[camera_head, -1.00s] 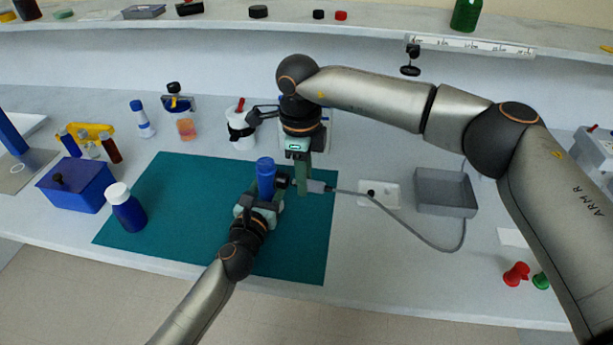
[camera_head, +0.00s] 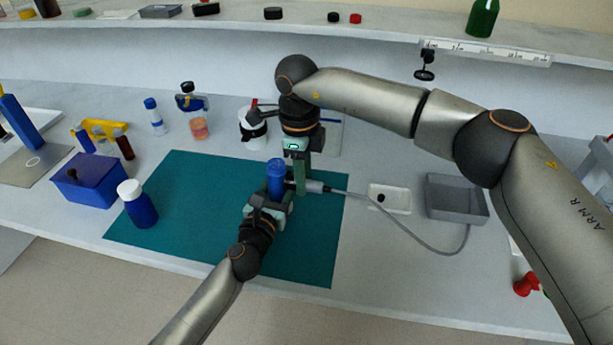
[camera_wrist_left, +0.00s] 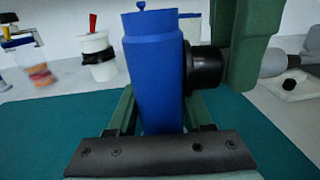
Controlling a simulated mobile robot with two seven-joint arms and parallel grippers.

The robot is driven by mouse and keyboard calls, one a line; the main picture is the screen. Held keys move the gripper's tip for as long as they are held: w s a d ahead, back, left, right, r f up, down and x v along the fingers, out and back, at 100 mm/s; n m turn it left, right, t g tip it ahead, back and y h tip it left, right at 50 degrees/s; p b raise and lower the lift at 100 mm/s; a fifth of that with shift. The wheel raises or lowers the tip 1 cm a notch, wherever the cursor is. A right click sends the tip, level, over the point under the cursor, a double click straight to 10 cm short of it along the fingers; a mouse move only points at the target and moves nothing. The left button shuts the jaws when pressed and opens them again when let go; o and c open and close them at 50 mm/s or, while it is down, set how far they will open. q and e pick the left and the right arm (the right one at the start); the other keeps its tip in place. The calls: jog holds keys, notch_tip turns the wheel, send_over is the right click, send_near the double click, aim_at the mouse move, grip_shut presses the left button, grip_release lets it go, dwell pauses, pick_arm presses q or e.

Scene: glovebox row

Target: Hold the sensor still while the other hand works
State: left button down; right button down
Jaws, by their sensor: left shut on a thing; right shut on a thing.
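The blue housing (camera_head: 275,178), probably the sensor, stands upright in my left gripper (camera_head: 270,200). In the left wrist view the blue housing (camera_wrist_left: 157,75) rises between the green fingers. A black round connector end (camera_wrist_left: 206,67) meets its right side, touching or nearly so. My right gripper (camera_head: 302,185) points down and is shut on a grey cable plug (camera_head: 316,187), level with the housing. A grey cable (camera_head: 405,228) runs from the plug to the right. One right finger (camera_wrist_left: 246,45) hides part of the plug in the wrist view.
The teal mat (camera_head: 200,205) lies below. A white-capped blue bottle (camera_head: 138,205) and blue box (camera_head: 88,182) stand left. A white jar (camera_head: 252,128) is behind the grippers. A white plate (camera_head: 390,198) and grey tray (camera_head: 457,199) lie right. The mat's front is clear.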

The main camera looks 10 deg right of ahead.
jog(key=shift+a, duration=0.1)
jog(key=c, duration=0.5)
grip_release()
jog(key=shift+r, duration=0.1)
jog(key=r, duration=1.2)
jog(key=shift+w+a, duration=0.1)
jog(key=shift+a, duration=0.2)
jog(key=shift+f, duration=0.1)
